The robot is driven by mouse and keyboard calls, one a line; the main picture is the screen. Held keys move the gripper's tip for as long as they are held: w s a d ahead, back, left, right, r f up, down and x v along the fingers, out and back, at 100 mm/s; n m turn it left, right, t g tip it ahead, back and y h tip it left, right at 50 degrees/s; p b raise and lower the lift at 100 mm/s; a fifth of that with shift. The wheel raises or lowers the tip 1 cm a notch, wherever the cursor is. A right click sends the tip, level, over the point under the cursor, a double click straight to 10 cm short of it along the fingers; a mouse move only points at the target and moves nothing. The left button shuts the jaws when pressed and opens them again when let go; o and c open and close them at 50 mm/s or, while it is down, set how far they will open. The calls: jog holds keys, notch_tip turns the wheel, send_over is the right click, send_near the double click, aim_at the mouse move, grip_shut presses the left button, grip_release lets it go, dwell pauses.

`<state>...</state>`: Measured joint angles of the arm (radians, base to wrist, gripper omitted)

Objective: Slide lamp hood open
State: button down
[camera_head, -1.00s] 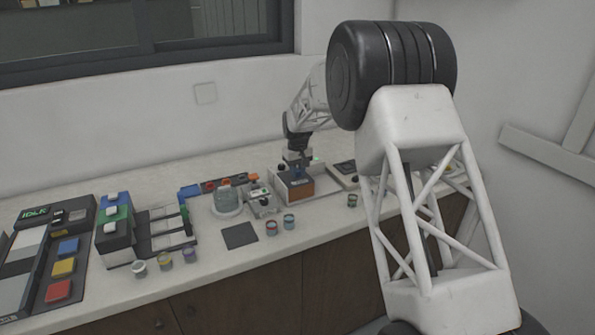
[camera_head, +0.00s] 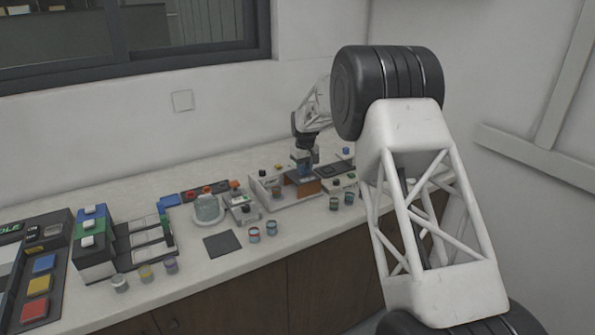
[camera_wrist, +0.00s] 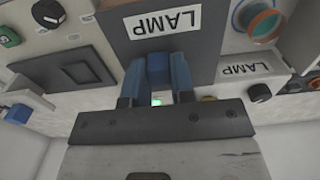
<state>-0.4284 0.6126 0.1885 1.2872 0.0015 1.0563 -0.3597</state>
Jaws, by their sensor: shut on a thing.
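The lamp hood (camera_head: 308,187) is a brown box face with a dark top at the right part of the white lamp unit (camera_head: 286,205). In the wrist view the dark hood top (camera_wrist: 200,40) carries an upside-down LAMP label. My gripper (camera_head: 304,168) is over the hood. In the wrist view its two blue fingers (camera_wrist: 155,85) are shut on the blue handle (camera_wrist: 157,67) of the hood. The left part of the unit is uncovered and a small jar (camera_head: 277,192) shows there. It appears in the wrist view as a teal-rimmed jar (camera_wrist: 262,22).
Two jars (camera_head: 262,232) stand in front, with a dark mat (camera_head: 222,244) to their left. Two more jars (camera_head: 341,201) stand right of the unit. A dark panel (camera_head: 335,170) lies behind them. A glass pot (camera_head: 207,208) and coloured button boxes (camera_head: 90,240) are further left.

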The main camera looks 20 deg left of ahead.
jog(key=shift+w+d+r, duration=0.1)
jog(key=shift+w+d, duration=0.1)
jog(key=c, duration=1.3)
grip_release()
jog(key=o, duration=0.3)
jog(key=shift+o, duration=0.2)
jog(key=shift+r, duration=3.85)
